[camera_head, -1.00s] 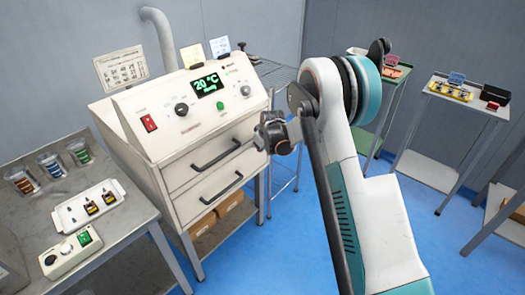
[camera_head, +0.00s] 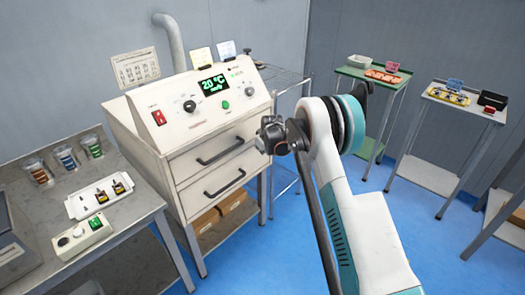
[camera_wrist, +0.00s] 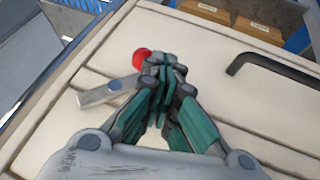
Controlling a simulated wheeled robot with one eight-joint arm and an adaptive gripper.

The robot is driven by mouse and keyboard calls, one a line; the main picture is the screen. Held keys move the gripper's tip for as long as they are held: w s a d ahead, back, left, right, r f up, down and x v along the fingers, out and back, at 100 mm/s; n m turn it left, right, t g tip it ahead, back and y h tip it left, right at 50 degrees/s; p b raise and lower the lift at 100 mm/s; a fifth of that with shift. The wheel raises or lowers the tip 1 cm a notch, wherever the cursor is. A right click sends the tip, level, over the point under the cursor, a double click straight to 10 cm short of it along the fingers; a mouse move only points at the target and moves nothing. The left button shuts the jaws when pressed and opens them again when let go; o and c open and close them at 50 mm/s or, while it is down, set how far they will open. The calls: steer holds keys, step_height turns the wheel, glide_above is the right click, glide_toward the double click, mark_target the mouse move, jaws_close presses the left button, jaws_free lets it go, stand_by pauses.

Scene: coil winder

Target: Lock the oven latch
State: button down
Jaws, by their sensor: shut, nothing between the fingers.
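The oven (camera_head: 150,155) is a cream cabinet with a sloped control panel, a green display reading 20 °C and two drawer fronts with black handles. In the wrist view, a flat grey metal latch bar (camera_wrist: 105,92) and a red knob (camera_wrist: 141,57) show against a cream panel. My gripper (camera_wrist: 165,72) is shut and empty, with its fingertips close beside the knob and the bar's right end. It hides how bar and knob join, and I cannot tell whether it touches them. In the head view the latch does not show, and my wrist is in front of the oven's right edge.
One drawer handle (camera_wrist: 270,68) is right of my gripper in the wrist view. A grey table (camera_head: 120,220) with a white tray (camera_head: 75,207) and several cups stands left of the oven. Small carts (camera_head: 432,178) stand at the right. Blue floor between is clear.

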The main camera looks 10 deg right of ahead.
steer(key=shift+f, duration=0.4)
stand_by(0.4)
stand_by(1.0)
